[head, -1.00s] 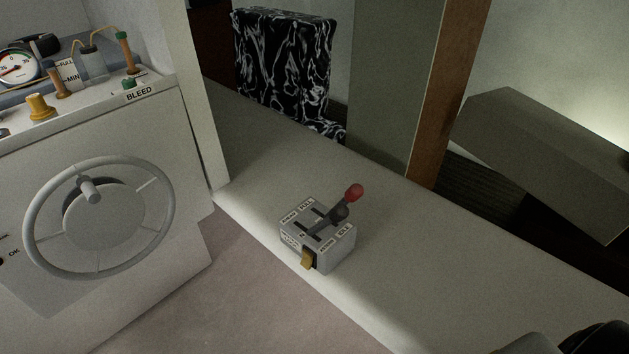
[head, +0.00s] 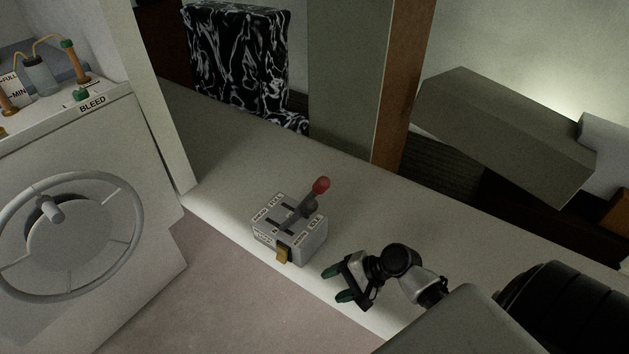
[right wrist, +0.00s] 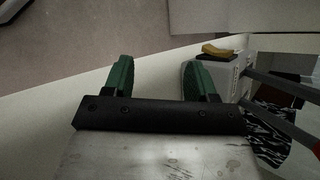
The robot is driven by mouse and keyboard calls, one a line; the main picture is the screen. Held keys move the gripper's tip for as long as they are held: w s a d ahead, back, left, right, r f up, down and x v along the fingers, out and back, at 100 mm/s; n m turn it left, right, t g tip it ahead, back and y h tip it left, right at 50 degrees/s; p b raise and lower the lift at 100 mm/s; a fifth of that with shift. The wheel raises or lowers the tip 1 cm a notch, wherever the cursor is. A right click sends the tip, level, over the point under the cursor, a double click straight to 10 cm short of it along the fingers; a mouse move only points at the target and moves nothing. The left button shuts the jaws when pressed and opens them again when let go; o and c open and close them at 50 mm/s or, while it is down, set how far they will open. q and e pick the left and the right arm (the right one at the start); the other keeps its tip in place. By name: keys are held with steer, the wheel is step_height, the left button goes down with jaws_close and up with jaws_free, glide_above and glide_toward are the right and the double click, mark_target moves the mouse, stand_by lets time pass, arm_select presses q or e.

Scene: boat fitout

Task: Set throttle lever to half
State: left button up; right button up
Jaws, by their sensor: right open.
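The throttle box (head: 304,248) is a grey block with labelled slots on the pale ledge. Its lever, with a red knob (head: 321,185), tilts up and to the right, away from the ledge's front edge. A second dark grip (head: 309,208) shows just below the red knob. A brass tab (head: 283,255) is on the box's front face. My right gripper (head: 341,284) is open and empty, to the right of the box and apart from it. In the right wrist view its green fingers (right wrist: 158,80) are spread, with the box (right wrist: 232,75) beyond the right finger. My left gripper is not in view.
The ledge around the box is otherwise clear.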

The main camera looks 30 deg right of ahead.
steer(key=w+d+r+m+t+y, duration=0.2)
steer(key=w+d+r+m+t, duration=0.1)
steer(key=w+d+r+m, duration=0.4)
steer(key=m+t+y, duration=0.2)
steer(key=m+t, duration=0.2)
steer(key=m, duration=0.1)
glide_toward(315, 183)
steer(key=p+x, duration=0.3)
steer(key=x, duration=0.6)
steer(key=shift+s+r, duration=0.1)
steer(key=shift+r, duration=0.1)
steer(key=shift+w+a+f, duration=0.1)
steer(key=shift+w+a, duration=0.25)
steer(key=shift+w, duration=0.05)
